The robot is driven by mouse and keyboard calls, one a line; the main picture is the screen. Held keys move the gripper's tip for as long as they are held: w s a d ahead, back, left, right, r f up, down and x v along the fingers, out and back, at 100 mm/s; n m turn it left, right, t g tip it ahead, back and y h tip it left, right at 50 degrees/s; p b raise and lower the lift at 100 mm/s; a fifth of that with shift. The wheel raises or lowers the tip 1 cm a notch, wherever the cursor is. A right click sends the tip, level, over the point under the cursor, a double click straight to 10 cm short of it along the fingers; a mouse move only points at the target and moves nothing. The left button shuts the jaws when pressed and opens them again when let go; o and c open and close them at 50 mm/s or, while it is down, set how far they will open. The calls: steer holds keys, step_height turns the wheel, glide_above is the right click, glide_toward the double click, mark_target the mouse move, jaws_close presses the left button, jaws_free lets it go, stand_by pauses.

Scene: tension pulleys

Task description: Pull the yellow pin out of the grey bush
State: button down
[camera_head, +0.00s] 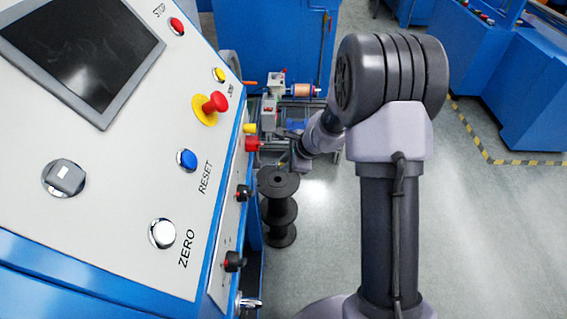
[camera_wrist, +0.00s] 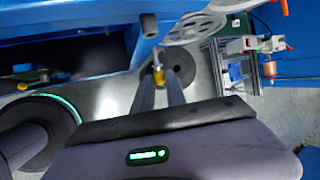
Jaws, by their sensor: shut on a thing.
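The yellow pin (camera_wrist: 158,75) is between my fingertips in the wrist view, with a short grey tip pointing up the picture. My gripper (camera_wrist: 161,80) is shut on it. A small dark grey cylinder, which looks like the grey bush (camera_wrist: 149,25), is just above the pin in that view. I cannot tell whether the pin's tip still touches the bush or is clear of it. In the head view my arm reaches down to the machine's side, and the pin and fingertips are too small to make out clearly.
A pale pulley wheel (camera_wrist: 194,29) is right of the bush. Stacked black spools (camera_head: 279,205) stand on the floor below my wrist, beside the blue control panel (camera_head: 130,150). A frame with a copper spool (camera_head: 303,90) is behind. Open floor lies to the right.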

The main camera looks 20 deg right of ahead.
steer(key=d, duration=0.2)
steer(key=s+d, duration=0.1)
steer(key=shift+s+d, duration=0.1)
steer(key=shift+d, duration=0.3)
stand_by(0.3)
